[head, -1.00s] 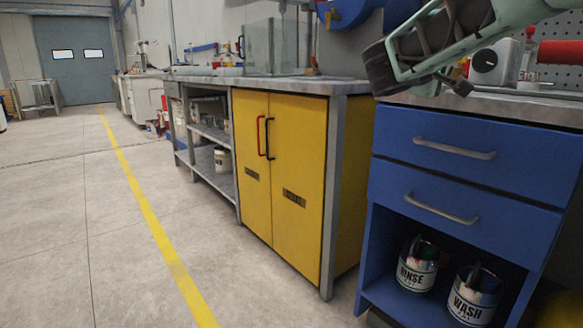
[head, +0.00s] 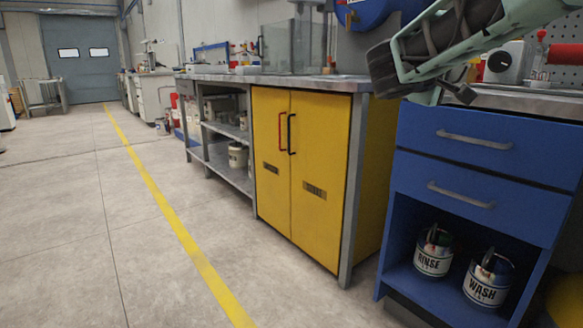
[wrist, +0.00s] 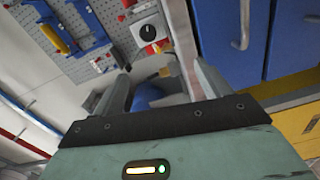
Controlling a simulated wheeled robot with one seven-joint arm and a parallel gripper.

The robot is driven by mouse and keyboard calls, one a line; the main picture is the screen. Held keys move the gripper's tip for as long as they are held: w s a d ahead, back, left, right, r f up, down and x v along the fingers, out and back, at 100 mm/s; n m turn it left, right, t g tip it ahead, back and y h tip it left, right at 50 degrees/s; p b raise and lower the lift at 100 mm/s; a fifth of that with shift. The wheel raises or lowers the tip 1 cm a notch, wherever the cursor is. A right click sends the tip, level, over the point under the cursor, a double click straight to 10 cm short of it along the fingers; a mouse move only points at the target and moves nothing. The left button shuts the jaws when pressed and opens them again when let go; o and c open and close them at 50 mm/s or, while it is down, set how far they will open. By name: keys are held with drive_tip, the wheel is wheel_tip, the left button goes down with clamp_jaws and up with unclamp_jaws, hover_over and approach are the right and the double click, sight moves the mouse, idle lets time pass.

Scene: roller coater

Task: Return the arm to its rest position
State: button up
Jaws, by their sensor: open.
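My arm (head: 440,45) shows at the top right of the head view, folded above the bench top over the blue drawer unit. In the wrist view my gripper (wrist: 160,82) has its two grey fingers spread apart. I see nothing held between them. Behind the fingers, a blue rounded shape and the bench appear at a slant. I cannot make out the fingers clearly in the head view.
The blue drawer unit (head: 470,165) holds a RINSE can (head: 433,258) and a WASH can (head: 486,287) on its open shelf. A yellow cabinet (head: 305,190) stands beside it. Open floor (head: 90,230) with a yellow line (head: 165,205) lies to the left.

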drive_tip(key=s+a+f+n+g+y, duration=0.1)
drive_tip(key=s+a+f+g+y, duration=0.2)
drive_tip(key=s+f, duration=0.45)
drive_tip(key=s+a+f+n+g+y, duration=0.15)
drive_tip(key=s+a+f+y, duration=0.3)
drive_tip(key=f, duration=0.65)
drive_tip(key=s+a+f+g+y+p, duration=0.1)
drive_tip(key=s+a+f+g+y, duration=0.2)
drive_tip(key=s, duration=0.6)
drive_tip(key=s+a+f+g+y, duration=0.15)
drive_tip(key=s+a+f, duration=0.25)
drive_tip(key=s, duration=0.5)
drive_tip(key=s+a+f+g+y+p, duration=0.1)
drive_tip(key=s+a+f+g+y, duration=0.2)
drive_tip(key=s, duration=0.5)
wheel_tip(320, 180, up, 37)
drive_tip(key=t+p, duration=0.1)
drive_tip(key=p, duration=3.7)
drive_tip(key=shift+s, duration=0.3)
drive_tip(key=shift+m, duration=0.25)
drive_tip(key=shift+c, duration=0.4)
